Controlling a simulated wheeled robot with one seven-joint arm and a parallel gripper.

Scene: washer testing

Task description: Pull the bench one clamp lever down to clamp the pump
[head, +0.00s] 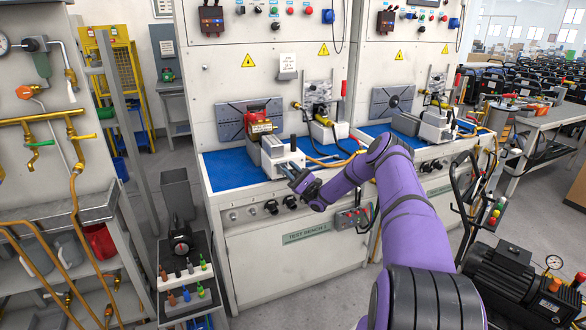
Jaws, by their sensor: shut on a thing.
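The left bench, with a sign that seems to read "TEST BENCH 1" (305,233), has a blue top. On it a red and brass pump (259,122) sits against a dark slotted plate, behind a grey clamp block (276,150). My gripper (287,166) is at the front right of this block, above the bench's front edge. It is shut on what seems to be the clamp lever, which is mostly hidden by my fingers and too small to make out. I cannot tell the lever's angle or whether the clamp touches the pump.
A second bench stands on the right with its own grey clamp block (435,127). A yellow hose (325,160) lies right of my gripper. A tool trolley (188,285) stands at front left, and a black motor unit (515,285) at lower right. The blue mat (228,172) is clear at left.

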